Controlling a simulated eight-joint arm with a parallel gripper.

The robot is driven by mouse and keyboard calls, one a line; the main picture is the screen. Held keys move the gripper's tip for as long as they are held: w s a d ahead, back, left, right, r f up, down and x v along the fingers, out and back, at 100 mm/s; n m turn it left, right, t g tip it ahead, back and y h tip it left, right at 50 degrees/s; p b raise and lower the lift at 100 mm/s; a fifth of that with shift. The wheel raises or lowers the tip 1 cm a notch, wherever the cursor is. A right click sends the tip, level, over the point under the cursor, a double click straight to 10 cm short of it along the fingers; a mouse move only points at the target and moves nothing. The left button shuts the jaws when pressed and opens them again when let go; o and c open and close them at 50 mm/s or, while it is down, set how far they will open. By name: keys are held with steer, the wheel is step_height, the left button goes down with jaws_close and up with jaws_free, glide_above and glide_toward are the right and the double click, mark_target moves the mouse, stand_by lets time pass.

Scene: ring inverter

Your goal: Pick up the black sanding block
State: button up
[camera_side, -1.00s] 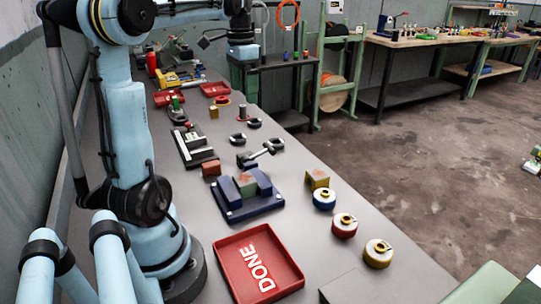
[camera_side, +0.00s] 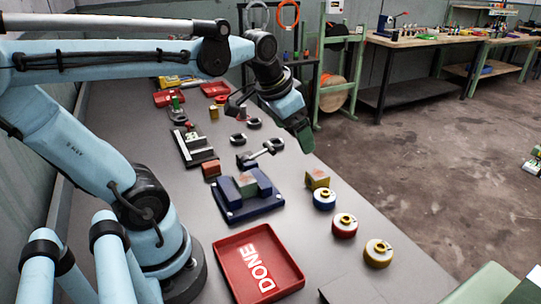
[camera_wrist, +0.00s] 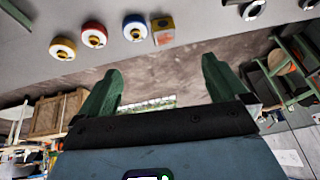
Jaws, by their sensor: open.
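I cannot pick out a black sanding block with certainty in either view. My gripper (camera_side: 305,143) has green fingers and hangs over the right edge of the bench, to the right of the black rings. In the wrist view my gripper (camera_wrist: 161,68) is open, with its two fingers wide apart and nothing between them. The wrist camera looks out past the bench edge toward the floor.
On the bench (camera_side: 190,215) are a blue fixture (camera_side: 248,196), a yellow block (camera_side: 317,180), several coloured rollers (camera_side: 344,225), black rings (camera_side: 238,139), a dark vise (camera_side: 194,147) and a red DONE tray (camera_side: 258,264). Bare bench lies left of the blue fixture.

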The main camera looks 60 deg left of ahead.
steer(key=d+f, duration=0.1)
steer(key=d, duration=0.1)
steer(key=s+d+f+t, duration=0.1)
steer(key=d+f, duration=0.1)
steer(key=s+d+f+t+h, duration=0.1)
steer(key=d, duration=0.1)
steer(key=shift+s+d+f, duration=0.15)
steer(key=shift+d, duration=0.25)
steer(key=shift+c, duration=0.6)
steer(key=shift+d+f, duration=0.1)
steer(key=shift+d, duration=0.05)
steer(key=c, duration=0.5)
steer(key=n+g, duration=0.7)
steer(key=n, duration=1.1)
glide_above(245, 154)
steer(key=f, duration=0.2)
step_height(245, 154, down, 6)
steer(key=shift+f, duration=0.15)
steer(key=shift+d+f, duration=0.1)
steer(key=shift+f, duration=2.55)
